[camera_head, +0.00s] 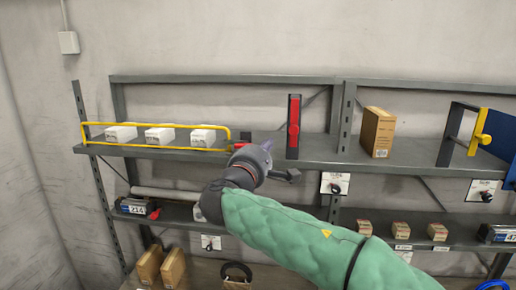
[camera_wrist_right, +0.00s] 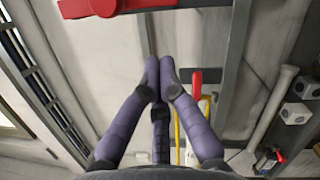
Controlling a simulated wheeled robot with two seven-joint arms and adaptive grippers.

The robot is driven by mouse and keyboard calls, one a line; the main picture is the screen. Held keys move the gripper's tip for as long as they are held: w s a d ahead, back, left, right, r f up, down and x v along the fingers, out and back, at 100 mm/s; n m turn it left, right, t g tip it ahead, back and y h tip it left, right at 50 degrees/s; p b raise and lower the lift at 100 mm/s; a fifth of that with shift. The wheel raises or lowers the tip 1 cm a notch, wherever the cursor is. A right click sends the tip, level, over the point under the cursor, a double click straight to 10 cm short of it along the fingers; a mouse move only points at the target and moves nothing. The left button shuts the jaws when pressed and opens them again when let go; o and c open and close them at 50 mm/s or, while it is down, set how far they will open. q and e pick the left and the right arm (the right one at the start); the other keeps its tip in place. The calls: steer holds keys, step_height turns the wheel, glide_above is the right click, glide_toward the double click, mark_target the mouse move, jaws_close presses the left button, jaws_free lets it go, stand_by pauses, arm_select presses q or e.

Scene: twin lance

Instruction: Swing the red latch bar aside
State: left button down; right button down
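A red bar (camera_head: 294,124) with a round boss stands upright on a narrow dark panel on the upper shelf. What looks like the same bar with its round boss crosses the top of the right wrist view (camera_wrist_right: 130,4), partly cut off. A smaller red piece (camera_head: 236,147) shows at the right end of the yellow rail; it seems to be the red handle (camera_wrist_right: 206,76) in the wrist view. My right gripper (camera_head: 262,153) is left of and below the upright bar, apart from it. Its purple fingers (camera_wrist_right: 160,68) have their tips close together with nothing between. My left gripper is out of view.
The yellow rail (camera_head: 160,147) fronts several white boxes on the upper shelf (camera_head: 330,152). A cardboard box (camera_head: 378,132) and a blue panel (camera_head: 502,134) with a yellow bar stand to the right. The lower shelf (camera_head: 450,235) holds small boxes.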

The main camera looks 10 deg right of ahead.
mark_target(294, 125)
steer(key=d, duration=0.1)
steer(key=s+d+r, duration=0.1)
steer(key=d, duration=0.1)
steer(key=shift+s+r+p, duration=0.1)
steer(key=shift+r+p, duration=0.2)
steer(key=shift+p, duration=0.05)
steer(key=shift+a, duration=0.1)
steer(key=shift+s, duration=0.1)
steer(key=shift+s+d+f+n+t+y+b, duration=0.1)
steer(key=shift+d+n+t+y+b, duration=0.05)
steer(key=shift+d+n+b, duration=0.3)
steer(key=shift+d+f+n+t+y+b, duration=0.15)
steer(key=shift+d+n+b, duration=0.15)
steer(key=shift+n, duration=0.25)
